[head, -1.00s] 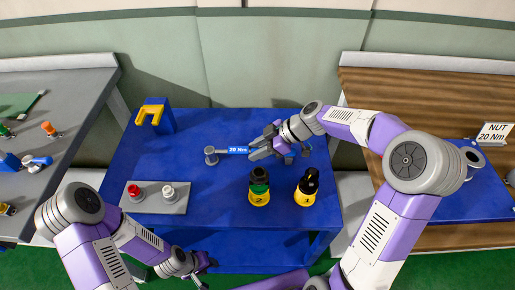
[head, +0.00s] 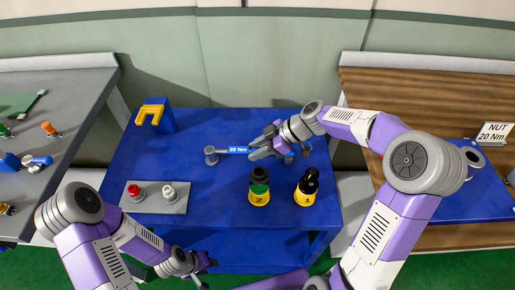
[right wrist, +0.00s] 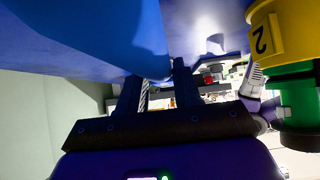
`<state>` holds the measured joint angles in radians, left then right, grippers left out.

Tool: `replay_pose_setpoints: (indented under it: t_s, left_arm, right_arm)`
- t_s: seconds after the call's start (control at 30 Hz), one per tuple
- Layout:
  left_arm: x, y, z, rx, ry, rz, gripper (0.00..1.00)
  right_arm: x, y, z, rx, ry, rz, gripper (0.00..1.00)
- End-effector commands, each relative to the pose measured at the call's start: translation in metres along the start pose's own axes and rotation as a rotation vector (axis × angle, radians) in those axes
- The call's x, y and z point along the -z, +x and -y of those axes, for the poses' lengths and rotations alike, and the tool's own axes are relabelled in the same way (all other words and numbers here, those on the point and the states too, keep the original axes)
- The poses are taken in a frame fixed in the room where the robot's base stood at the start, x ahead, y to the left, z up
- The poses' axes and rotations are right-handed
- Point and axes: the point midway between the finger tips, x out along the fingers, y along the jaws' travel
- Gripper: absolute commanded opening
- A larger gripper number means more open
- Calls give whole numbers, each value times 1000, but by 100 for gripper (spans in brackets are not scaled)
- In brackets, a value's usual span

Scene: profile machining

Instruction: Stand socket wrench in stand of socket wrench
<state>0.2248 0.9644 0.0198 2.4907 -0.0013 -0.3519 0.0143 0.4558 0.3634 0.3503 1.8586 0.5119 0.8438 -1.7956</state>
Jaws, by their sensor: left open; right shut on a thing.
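The socket wrench (head: 211,156) has a grey socket head at its left end and a blue handle marked 20 Nm. My right gripper (head: 262,151) is shut on the handle's right end. The wrench lies roughly level above or on the blue table; I cannot tell if it touches. In the right wrist view, my right gripper (right wrist: 157,85) shows dark fingers below a large blue surface. The stand (head: 165,119), a blue block with a yellow fork on top, is at the table's back left, apart from the wrench. My left gripper (head: 202,268) is open and empty at the table's front edge.
The blue table (head: 225,215) carries a grey plate (head: 150,207) with red and white buttons, and two yellow-based bottles (head: 259,190) (head: 306,190) in front of my right gripper. The table between wrench and stand is clear. Other benches flank it.

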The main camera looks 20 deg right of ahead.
Motion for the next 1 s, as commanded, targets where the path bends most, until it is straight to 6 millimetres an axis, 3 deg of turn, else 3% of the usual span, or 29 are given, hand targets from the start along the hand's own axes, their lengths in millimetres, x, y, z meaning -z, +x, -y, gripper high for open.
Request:
replay_pose_setpoints:
  t_s: [0.43,0.47,0.63,1.0]
  left_arm:
    - [0,0,0,0,0,0,43]
    - [0,0,0,0,0,0,43]
    - [0,0,0,0,0,0,43]
    - [0,-2,-1,0,0,0,43]
  right_arm:
    - [1,0,0,-1,-1,-2,0]
    - [1,0,0,-1,-1,-2,36]
    - [1,0,0,-1,-1,-1,62]
    - [0,-7,0,-1,1,1,63]
